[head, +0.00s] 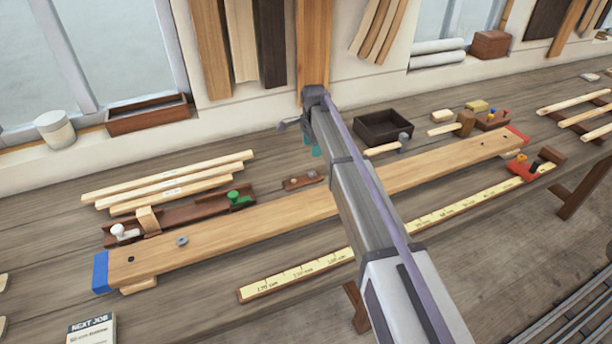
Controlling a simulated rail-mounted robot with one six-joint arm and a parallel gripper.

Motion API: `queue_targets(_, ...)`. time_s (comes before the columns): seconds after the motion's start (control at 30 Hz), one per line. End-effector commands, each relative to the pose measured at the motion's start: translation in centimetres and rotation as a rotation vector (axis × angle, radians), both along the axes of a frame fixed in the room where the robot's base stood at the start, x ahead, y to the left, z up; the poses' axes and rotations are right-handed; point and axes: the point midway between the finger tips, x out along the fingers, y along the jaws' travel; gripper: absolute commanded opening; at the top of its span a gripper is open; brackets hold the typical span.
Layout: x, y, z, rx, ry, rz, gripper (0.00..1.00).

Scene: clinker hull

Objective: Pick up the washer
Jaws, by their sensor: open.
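A small grey washer (182,240) lies flat on the long wooden plank (260,222), near the plank's left end, which is blue. A dark hole in the plank shows left of the washer. My gripper (312,150) is open, with teal fingertips, over the bench at the back, well to the right of and apart from the washer. My arm crosses the middle of the view and hides part of the gripper and of the plank.
Clamps with a white knob (118,229) and a green knob (234,197) sit behind the plank. Loose strips (168,180) lie behind them. A dark open tray (383,127) stands right of my gripper. A yellow ruler (295,272) lies in front of the plank.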

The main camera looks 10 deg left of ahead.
Motion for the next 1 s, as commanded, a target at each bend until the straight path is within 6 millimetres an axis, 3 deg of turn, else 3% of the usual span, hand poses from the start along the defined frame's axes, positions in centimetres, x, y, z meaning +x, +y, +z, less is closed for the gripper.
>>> queue_targets(0.3,-0.1,0.0,-5.6,0.000,0.000,0.004,0.60)
queue_targets(0.53,-0.1,0.0,-6.1,0.000,0.000,0.004,0.60)
queue_targets(0.8,-0.1,0.1,-11.1,0.000,0.000,0.004,0.60)
queue_targets(1.0,-0.1,0.1,-10.8,0.000,0.000,0.005,0.60)
